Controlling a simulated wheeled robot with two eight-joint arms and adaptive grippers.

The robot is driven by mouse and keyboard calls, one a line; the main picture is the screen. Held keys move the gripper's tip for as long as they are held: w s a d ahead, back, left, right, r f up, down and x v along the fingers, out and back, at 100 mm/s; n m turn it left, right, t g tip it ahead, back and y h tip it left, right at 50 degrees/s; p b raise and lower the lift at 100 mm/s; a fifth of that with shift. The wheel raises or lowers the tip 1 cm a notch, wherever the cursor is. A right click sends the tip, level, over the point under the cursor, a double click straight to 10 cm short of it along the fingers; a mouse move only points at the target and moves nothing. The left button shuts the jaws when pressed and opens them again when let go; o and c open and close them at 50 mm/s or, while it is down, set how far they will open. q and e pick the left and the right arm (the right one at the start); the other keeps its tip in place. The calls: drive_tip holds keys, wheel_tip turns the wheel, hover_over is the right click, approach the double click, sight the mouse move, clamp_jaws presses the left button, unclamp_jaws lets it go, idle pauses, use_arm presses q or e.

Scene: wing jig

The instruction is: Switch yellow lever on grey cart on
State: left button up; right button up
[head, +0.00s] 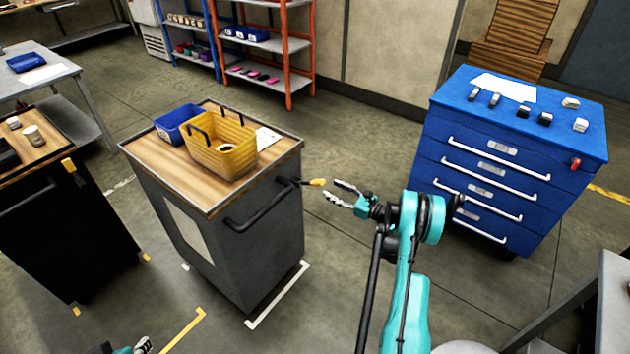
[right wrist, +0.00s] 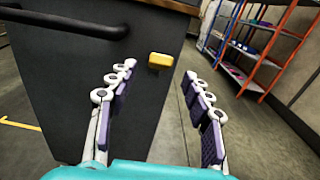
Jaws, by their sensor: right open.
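The grey cart (head: 225,240) stands left of centre with a wooden top and a dark push handle. The yellow lever (head: 318,182) sticks out from its right side on a short dark rod, near the top. My right gripper (head: 338,193) is open and empty, just right of the lever. In the right wrist view, the yellow lever tip (right wrist: 160,61) shows between the spread fingers, in front of the grey cart side (right wrist: 90,85); I see no contact. My left gripper (head: 140,346) is only partly in view at the bottom edge, and its opening is unclear.
A yellow basket (head: 232,160) and a blue bin (head: 172,130) stand on the cart. A black cart (head: 70,240) is at left, a blue drawer cabinet (head: 480,165) at right. Shelves (head: 270,45) stand behind. Open floor lies between cart and cabinet.

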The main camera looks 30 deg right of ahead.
sight(319, 181)
drive_tip(key=b+x, duration=0.1)
drive_tip(key=x, duration=0.2)
drive_tip(key=b+x, duration=0.1)
drive_tip(key=x, duration=0.3)
drive_tip(key=shift+f, duration=0.2)
drive_tip(key=shift+w+a+r, duration=0.1)
drive_tip(key=shift+w, duration=0.25)
clamp_jaws()
